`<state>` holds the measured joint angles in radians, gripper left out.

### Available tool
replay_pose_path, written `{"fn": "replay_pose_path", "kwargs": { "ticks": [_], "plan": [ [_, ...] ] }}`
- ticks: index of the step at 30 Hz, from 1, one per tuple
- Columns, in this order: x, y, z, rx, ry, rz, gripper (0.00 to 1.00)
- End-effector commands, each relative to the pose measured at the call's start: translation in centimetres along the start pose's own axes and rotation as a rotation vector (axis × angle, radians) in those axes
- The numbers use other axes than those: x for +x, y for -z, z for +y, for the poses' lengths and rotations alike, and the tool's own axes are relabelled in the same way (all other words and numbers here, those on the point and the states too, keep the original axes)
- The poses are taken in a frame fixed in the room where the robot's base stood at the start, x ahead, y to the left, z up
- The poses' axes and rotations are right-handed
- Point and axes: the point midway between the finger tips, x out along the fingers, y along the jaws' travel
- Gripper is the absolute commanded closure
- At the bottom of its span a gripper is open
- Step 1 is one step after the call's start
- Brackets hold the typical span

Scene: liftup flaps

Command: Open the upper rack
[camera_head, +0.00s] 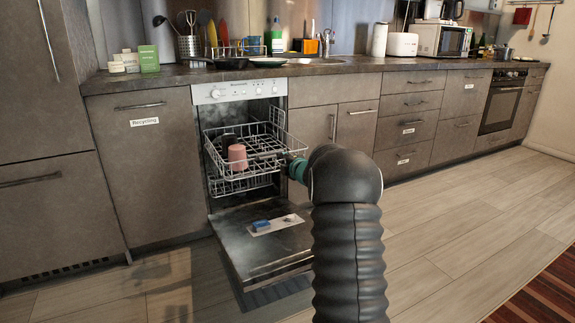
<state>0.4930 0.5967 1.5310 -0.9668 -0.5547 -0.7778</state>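The dishwasher stands open, with its door (262,243) folded down in front. The upper rack (228,183), a wire basket, sticks out of the dishwasher past the cabinet front. A pink cup (237,157) stands in it, with dark dishware (229,141) behind. My gripper (291,160) is at the right front corner of the upper rack, very close to its wires. My dark arm hides most of the gripper, so I cannot tell whether its fingers touch or hold the rack.
A blue item (261,224) lies on the inside of the lowered door. Closed cabinets and drawers (409,103) line the counter to the right. The counter (170,76) above holds a pan and utensils. The wooden floor (440,235) on the right is clear.

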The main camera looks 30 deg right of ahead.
Motion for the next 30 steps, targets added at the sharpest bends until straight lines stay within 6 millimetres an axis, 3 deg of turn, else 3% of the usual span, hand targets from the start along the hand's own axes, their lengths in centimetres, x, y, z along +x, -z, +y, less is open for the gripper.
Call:
{"fn": "replay_pose_path", "kwargs": {
  "ticks": [3, 9, 30],
  "plan": [
    [-1.8, -0.1, 0.0, 0.0, -0.001, -0.001, 0.66],
    [-3.3, 0.0, 0.0, 0.001, 0.0, 0.0, 0.66],
    [-3.5, -0.6, -0.6, 0.054, 0.024, -0.025, 0.66]
  ]
}}
